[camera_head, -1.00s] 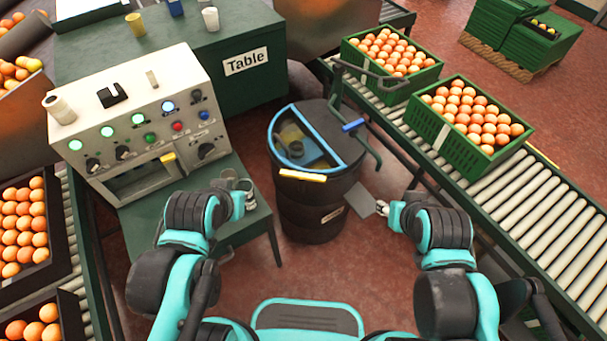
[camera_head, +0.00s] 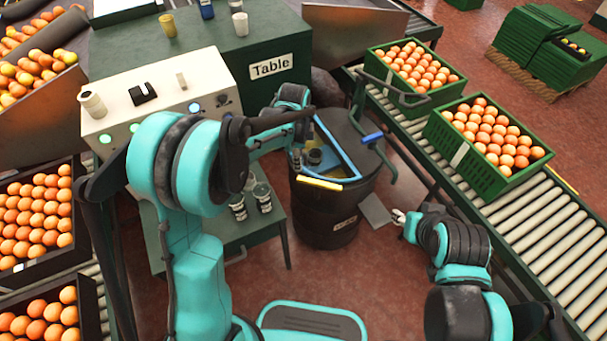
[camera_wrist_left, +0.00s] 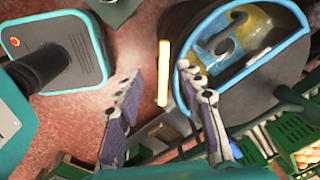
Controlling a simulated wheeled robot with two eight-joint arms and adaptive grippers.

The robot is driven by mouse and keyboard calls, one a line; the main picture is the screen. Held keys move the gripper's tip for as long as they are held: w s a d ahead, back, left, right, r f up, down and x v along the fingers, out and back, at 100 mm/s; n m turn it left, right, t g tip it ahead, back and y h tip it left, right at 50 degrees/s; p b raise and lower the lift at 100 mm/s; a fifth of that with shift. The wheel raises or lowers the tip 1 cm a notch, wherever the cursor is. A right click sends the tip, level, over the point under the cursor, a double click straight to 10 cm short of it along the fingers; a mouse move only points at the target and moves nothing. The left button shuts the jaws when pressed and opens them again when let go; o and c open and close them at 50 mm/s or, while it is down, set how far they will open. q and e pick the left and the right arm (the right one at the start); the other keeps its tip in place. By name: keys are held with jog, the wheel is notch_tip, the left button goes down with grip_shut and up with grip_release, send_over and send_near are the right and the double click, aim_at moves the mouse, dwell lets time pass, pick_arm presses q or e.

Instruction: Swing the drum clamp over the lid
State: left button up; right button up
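The black drum (camera_head: 325,229) stands upright at the centre of the head view. Its lid has a blue-rimmed half-round opening (camera_head: 339,144) and a yellow bar (camera_head: 319,183) at its near edge. A bent green bar with a blue grip (camera_head: 372,138) is at the lid's right; I cannot tell surely whether this is the clamp. My left gripper (camera_head: 297,160) is over the lid's left edge, partly hidden by its arm. In the left wrist view its fingers (camera_wrist_left: 158,85) are apart, with the yellow bar (camera_wrist_left: 163,72) seen between them. My right gripper (camera_head: 399,217) is beside a grey plate (camera_head: 376,210), right of the drum.
A green table (camera_head: 275,70) and a pale control panel (camera_head: 160,85) stand left of and behind the drum. A roller conveyor (camera_head: 530,215) with green crates (camera_head: 470,165) of oranges runs along the right.

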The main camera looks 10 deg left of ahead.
aim_at(304, 179)
pick_arm(q)
jog(key=f+m, duration=0.1)
jog(key=w+f, duration=0.1)
jog(key=f, duration=0.1)
jog(key=w+d+f+m+g, duration=0.1)
jog(key=f, duration=0.1)
jog(key=shift+d+m, duration=0.1)
jog(key=shift+m, duration=0.2)
jog(key=shift+f, duration=0.35)
notch_tip(304, 179, down, 7)
jog(key=b, duration=0.2)
jog(key=shift+f+b, duration=0.2)
jog(key=shift+b, duration=0.15)
grip_shut()
